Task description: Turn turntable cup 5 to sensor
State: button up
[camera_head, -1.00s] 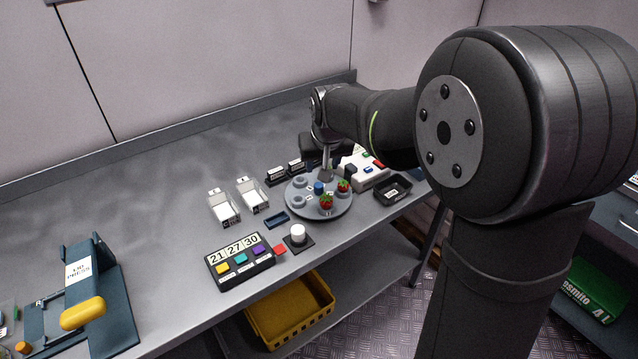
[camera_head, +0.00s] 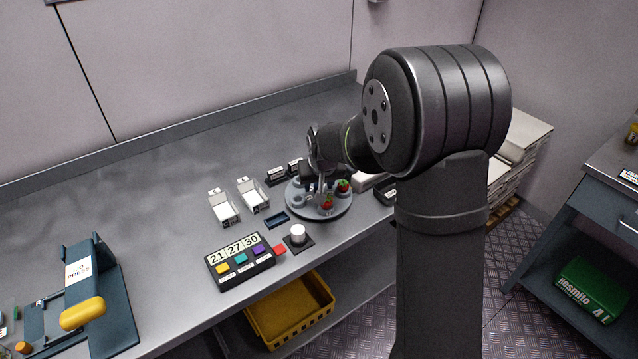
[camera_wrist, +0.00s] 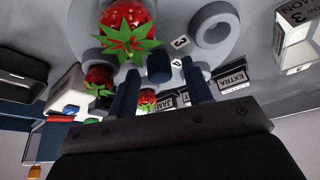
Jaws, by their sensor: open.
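The round grey turntable (camera_head: 335,213) stands near the bench's front edge, with grey cups around its rim. It fills the top of the wrist view (camera_wrist: 75,25). A front strawberry (camera_head: 327,202) and a right strawberry (camera_head: 344,186) sit on it. A dark blue centre knob (camera_wrist: 158,68) shows in the wrist view. My gripper (camera_head: 322,188) is low over the turntable, its open fingers (camera_wrist: 160,88) on either side of the knob with gaps visible. An empty cup (camera_wrist: 214,30) has a "3" label beside it. I cannot make out cup 5 or the sensor.
White labelled boxes (camera_head: 223,207) and a small blue tray (camera_head: 277,219) lie left of the turntable. A white button (camera_head: 298,233) and a number panel (camera_head: 240,261) stand in front. A pale device (camera_head: 368,180) and black tray (camera_head: 387,190) are partly behind my arm.

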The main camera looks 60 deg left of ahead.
grip_shut()
jog(key=shift+m, duration=0.6)
jog(key=shift+s+m+t+h, duration=0.1)
jog(key=shift+m+t+h, duration=0.2)
jog(key=shift+m+t, duration=0.75)
jog(key=shift+a+m+h, duration=0.1)
jog(key=shift+m+h, duration=0.3)
jog(key=shift+m, duration=1.55)
grip_release()
